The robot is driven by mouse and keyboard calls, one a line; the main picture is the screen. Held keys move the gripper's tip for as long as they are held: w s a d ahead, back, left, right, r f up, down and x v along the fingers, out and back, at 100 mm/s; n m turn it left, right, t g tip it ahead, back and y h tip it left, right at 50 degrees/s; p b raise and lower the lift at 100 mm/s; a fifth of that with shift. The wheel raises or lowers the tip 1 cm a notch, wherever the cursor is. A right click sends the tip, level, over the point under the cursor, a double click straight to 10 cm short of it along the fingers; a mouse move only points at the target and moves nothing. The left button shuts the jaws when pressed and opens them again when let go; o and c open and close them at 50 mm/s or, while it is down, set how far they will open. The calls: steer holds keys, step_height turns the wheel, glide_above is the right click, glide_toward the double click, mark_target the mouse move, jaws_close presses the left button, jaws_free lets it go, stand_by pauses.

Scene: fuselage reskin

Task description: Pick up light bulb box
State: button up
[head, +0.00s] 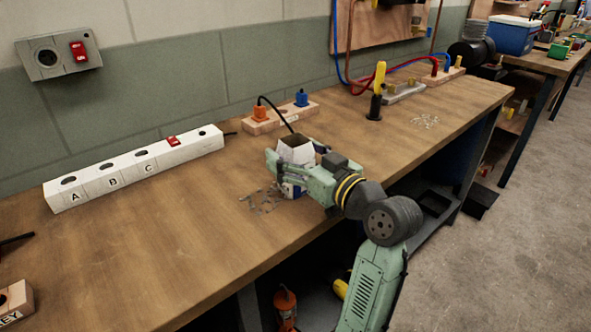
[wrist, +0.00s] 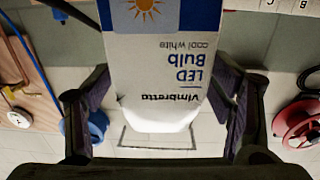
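The light bulb box (head: 296,150) is white and blue and stands upright near the front edge of the workbench. In the wrist view the box (wrist: 165,75) shows upside down, with "LED Bulb cool white" and a sun picture. My gripper (head: 288,170) is level at the box, with one finger on each side of it. In the wrist view the gripper (wrist: 165,100) is open around the box. Narrow gaps seem to show beside it, but contact is hard to judge. The gripper hides part of the box in the head view.
A white power strip (head: 135,165) lies to the left along the wall. A wooden socket block (head: 280,119) with orange and blue plugs stands behind the box. Small metal pieces (head: 263,197) lie beside it. The bench's left middle is clear.

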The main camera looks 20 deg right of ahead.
steer(key=c, duration=1.2)
steer(key=shift+r, duration=0.15)
